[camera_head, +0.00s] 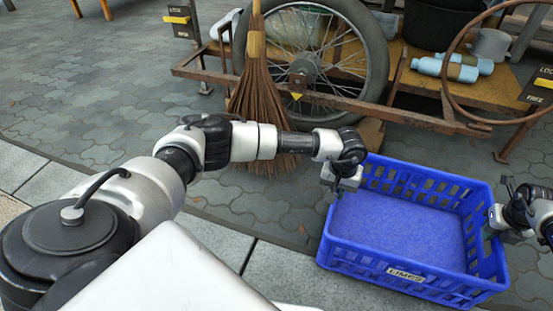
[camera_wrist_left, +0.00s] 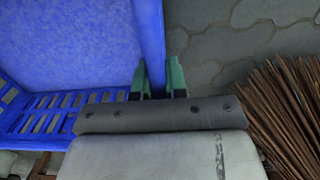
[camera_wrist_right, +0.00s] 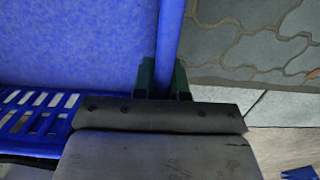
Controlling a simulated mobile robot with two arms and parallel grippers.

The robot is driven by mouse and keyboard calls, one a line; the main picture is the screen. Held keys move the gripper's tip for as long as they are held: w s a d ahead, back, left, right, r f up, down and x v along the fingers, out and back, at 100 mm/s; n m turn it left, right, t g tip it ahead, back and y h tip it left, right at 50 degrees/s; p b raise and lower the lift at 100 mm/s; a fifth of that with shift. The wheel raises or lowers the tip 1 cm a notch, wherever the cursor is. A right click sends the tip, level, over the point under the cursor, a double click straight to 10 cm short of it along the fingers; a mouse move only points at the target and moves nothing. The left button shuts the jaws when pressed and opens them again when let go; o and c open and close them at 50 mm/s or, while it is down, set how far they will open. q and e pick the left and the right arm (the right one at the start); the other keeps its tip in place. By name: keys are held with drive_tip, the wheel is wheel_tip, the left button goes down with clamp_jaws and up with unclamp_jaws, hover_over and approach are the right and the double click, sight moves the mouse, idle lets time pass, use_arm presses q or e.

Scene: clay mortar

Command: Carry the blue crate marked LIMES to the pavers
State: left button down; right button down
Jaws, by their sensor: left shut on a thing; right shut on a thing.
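The blue crate (camera_head: 400,228) with a pale LIMES label (camera_head: 405,274) on its front wall is empty and looks level. My left gripper (camera_head: 343,187) is shut on its left wall; the left wrist view shows that wall between the fingers (camera_wrist_left: 158,82). My right gripper (camera_head: 495,226) is shut on the right wall, also seen between the fingers in the right wrist view (camera_wrist_right: 165,82). Grey interlocking pavers (camera_head: 90,90) lie behind and left of the crate. Whether the crate's underside touches the ground is hidden.
A wooden cart with a spoked wheel (camera_head: 310,60) stands behind the crate, a broom (camera_head: 265,110) leaning on it. Blue bottles (camera_head: 455,67) and a dark tub (camera_head: 440,22) sit on its bed. A pale kerb (camera_head: 215,240) runs along the front. Open paving lies at left.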

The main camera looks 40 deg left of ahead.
use_arm(q)
drive_tip(key=c, duration=1.2)
unclamp_jaws()
use_arm(e)
drive_tip(key=c, duration=1.2)
unclamp_jaws()
use_arm(q)
drive_tip(key=shift+o, duration=0.2)
use_arm(e)
drive_tip(key=shift+o, duration=0.2)
use_arm(q)
drive_tip(key=shift+r, duration=0.1)
wheel_tip(320, 180, up, 12)
drive_tip(key=shift+f, duration=0.25)
drive_tip(key=shift+r, duration=0.15)
use_arm(e)
drive_tip(key=r, duration=0.4)
drive_tip(key=s+r, duration=0.1)
drive_tip(key=r, duration=0.7)
drive_tip(key=shift+s+d, duration=0.2)
